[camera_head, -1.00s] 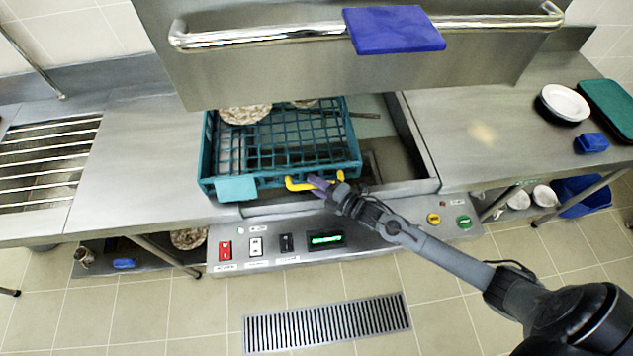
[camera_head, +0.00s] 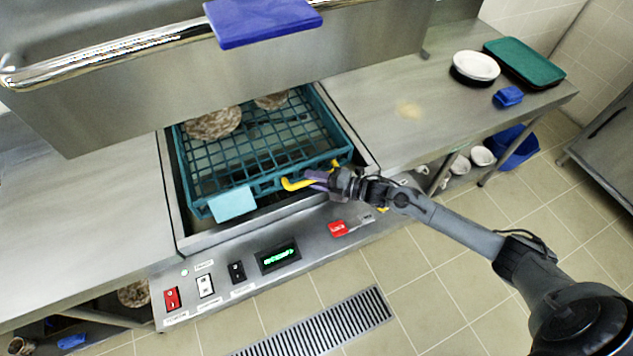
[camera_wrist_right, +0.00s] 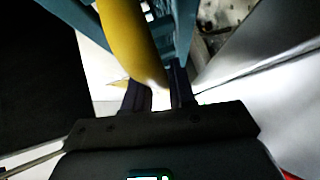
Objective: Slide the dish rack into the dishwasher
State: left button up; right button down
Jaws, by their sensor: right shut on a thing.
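The teal dish rack (camera_head: 262,147) sits in the opening of the steel dishwasher (camera_head: 166,196), under its raised hood, with patterned plates (camera_head: 213,124) standing at its back. A yellow handle (camera_head: 296,184) is on the rack's front side, and a pale teal tag hangs on its front left. My right gripper (camera_head: 318,180) is shut on the yellow handle at the rack's front. In the right wrist view the yellow handle (camera_wrist_right: 130,45) runs down to the fingers, with teal rack behind it. My left gripper is not in any view.
The hood's long bar handle (camera_head: 120,60) carries a blue block (camera_head: 262,20). The right counter holds bowls (camera_head: 474,67), a green tray (camera_head: 524,63) and a blue sponge (camera_head: 508,96). The control panel (camera_head: 277,258) lies below the rack. The left counter (camera_head: 85,200) is clear.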

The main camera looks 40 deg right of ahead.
dwell(0.3)
jog(key=c, duration=1.3)
grip_release()
jog(key=shift+o, duration=1.3)
jog(key=v, duration=1)
jog(key=shift+s+d+p, duration=0.2)
jog(key=shift+s+p, duration=0.1)
jog(key=shift+p, duration=0.05)
